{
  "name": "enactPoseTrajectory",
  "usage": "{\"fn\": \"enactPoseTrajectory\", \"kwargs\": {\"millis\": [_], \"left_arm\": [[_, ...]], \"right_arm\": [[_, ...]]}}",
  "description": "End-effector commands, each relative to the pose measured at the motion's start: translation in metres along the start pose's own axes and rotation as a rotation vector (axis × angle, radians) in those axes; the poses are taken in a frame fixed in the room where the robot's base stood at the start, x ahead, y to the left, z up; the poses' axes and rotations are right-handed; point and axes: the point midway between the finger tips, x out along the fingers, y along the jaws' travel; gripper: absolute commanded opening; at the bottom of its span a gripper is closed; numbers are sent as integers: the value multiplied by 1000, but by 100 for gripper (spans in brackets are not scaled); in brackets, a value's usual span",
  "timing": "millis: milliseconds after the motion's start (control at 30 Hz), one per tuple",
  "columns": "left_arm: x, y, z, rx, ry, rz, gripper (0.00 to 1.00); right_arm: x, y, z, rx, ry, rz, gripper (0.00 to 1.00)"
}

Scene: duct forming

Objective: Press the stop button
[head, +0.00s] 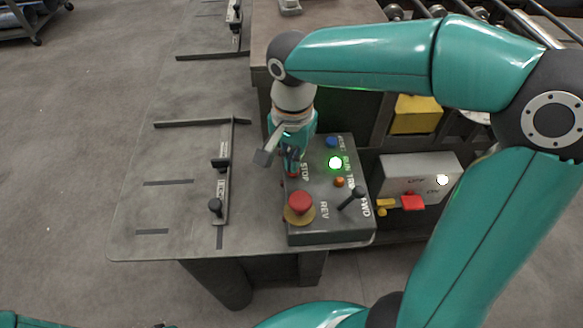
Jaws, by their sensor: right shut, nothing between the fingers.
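A dark grey control box (331,212) sits on the right part of the grey table, with STOP, REV, RUN, TRIP and FWD labels. My right gripper (291,166) is shut and empty, pointing down at the box's left side beside the STOP label (306,171). A bit of red shows at its fingertips; the button there is mostly hidden, and I cannot tell whether the fingers touch it. A large red mushroom button (299,202) on a yellow base stands nearer the front. A green lamp (335,163) is lit. My left gripper is out of view.
The box also carries a blue button (331,142), an orange lamp (339,182) and a black lever (352,198). A grey switch box (420,177) with a red handle stands to the right. A black guide rail (225,172) lies left on the table (150,220).

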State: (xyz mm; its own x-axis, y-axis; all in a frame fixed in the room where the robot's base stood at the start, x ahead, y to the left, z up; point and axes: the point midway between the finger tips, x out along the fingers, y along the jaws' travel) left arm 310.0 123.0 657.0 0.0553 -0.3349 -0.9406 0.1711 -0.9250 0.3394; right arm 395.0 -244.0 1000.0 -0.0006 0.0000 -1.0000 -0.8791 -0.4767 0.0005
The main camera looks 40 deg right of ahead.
Motion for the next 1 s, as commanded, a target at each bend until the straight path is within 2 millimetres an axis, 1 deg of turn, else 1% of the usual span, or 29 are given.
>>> {"fn": "enactPoseTrajectory", "kwargs": {"millis": [367, 533, 667, 1000], "left_arm": [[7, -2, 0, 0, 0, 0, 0], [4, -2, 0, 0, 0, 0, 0], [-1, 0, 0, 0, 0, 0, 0], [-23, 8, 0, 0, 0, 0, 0]], "right_arm": [[9, 0, 0, -1, 0, 0, 0], [6, 0, 0, -1, 0, 0, 0], [-1, 0, 0, -1, 0, 0, 0], [-29, -1, 0, -1, 0, -1, 0]]}}
